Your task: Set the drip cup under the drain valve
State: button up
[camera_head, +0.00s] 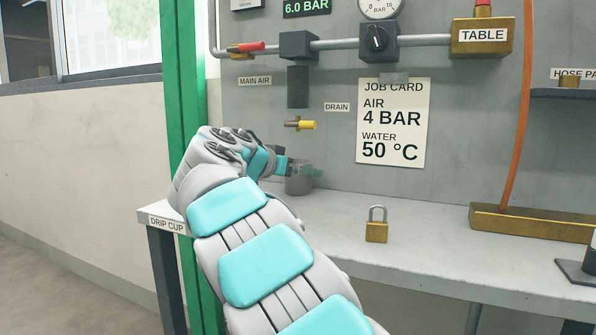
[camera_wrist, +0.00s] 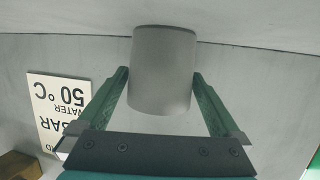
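The drip cup (camera_head: 298,186) is a plain grey cylinder at the back of the bench, below the drain valve (camera_head: 304,125) with its yellow handle. My gripper (camera_head: 300,170) reaches it from the left, with one green finger showing on the cup's right side. In the wrist view, which is upside down, the drip cup (camera_wrist: 162,72) stands between the two green fingers of my gripper (camera_wrist: 162,78), whose tips meet its sides. The cup looks upright, with its base at or very near the bench top. Any small gap under it cannot be told.
A brass padlock (camera_head: 377,226) stands on the bench (camera_head: 440,240) to the right of the cup. A brass block (camera_head: 530,222) with an orange hose is farther right. The job card (camera_head: 393,125) hangs on the wall panel. The bench between cup and padlock is clear.

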jog(key=shift+s+r+p, duration=0.1)
jog(key=shift+r+p, duration=0.15)
jog(key=shift+p, duration=0.05)
jog(key=v, duration=1.2)
dwell(0.9)
